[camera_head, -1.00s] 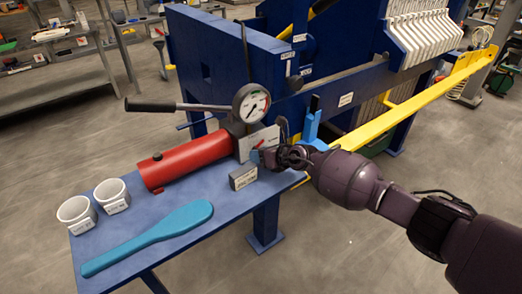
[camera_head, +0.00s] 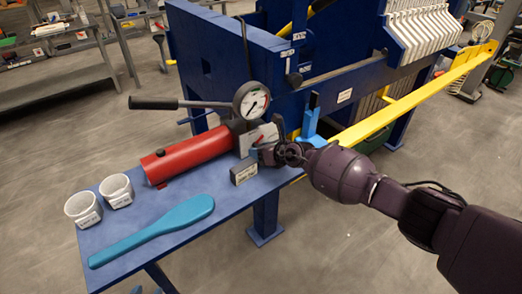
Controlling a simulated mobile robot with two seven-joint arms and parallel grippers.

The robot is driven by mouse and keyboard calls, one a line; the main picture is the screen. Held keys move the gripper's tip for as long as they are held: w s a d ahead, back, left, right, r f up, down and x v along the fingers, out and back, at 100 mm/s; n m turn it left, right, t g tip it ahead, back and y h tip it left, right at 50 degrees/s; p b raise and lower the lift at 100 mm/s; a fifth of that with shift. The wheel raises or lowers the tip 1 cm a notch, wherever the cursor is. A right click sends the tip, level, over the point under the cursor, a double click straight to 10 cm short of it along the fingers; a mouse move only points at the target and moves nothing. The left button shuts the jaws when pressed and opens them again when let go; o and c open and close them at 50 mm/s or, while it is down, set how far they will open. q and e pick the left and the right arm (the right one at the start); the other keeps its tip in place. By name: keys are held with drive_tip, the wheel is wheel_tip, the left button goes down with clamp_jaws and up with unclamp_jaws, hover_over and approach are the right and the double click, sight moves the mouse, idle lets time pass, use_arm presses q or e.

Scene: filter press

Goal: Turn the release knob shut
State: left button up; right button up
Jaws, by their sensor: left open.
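The hand pump has a red cylinder (camera_head: 190,155), a black-ended lever and a round gauge (camera_head: 251,101) on the blue bench. A white plate (camera_head: 265,134) with a red mark is at the cylinder's right end. A small blue piece (camera_head: 254,154), perhaps part of the release knob, shows below this plate; the rest of the knob is hidden by my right gripper. My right gripper (camera_head: 268,154), on the arm from the right, is at the plate; its jaws are too dark to read. My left gripper (camera_head: 147,290) barely shows at the bottom edge, open, apart from the pump.
A grey labelled block (camera_head: 243,173) stands just below the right gripper. Two white cups (camera_head: 83,209) and a teal paddle (camera_head: 155,232) lie on the bench (camera_head: 225,196). The blue press frame (camera_head: 225,55) and a yellow rail (camera_head: 410,100) are behind.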

drive_tip(key=shift+r, duration=0.1)
drive_tip(key=shift+s+d+r+p, duration=0.15)
drive_tip(key=shift+d+r+p, duration=0.2)
drive_tip(key=shift+p, duration=0.05)
drive_tip(key=p+v, duration=0.5)
drive_tip(key=v, duration=0.4)
drive_tip(key=shift+s+f, duration=0.1)
drive_tip(key=shift+f, duration=0.1)
drive_tip(key=shift+s+d+r+p, duration=0.15)
drive_tip(key=shift+s+d+p, duration=0.1)
drive_tip(key=shift+s+p, duration=0.1)
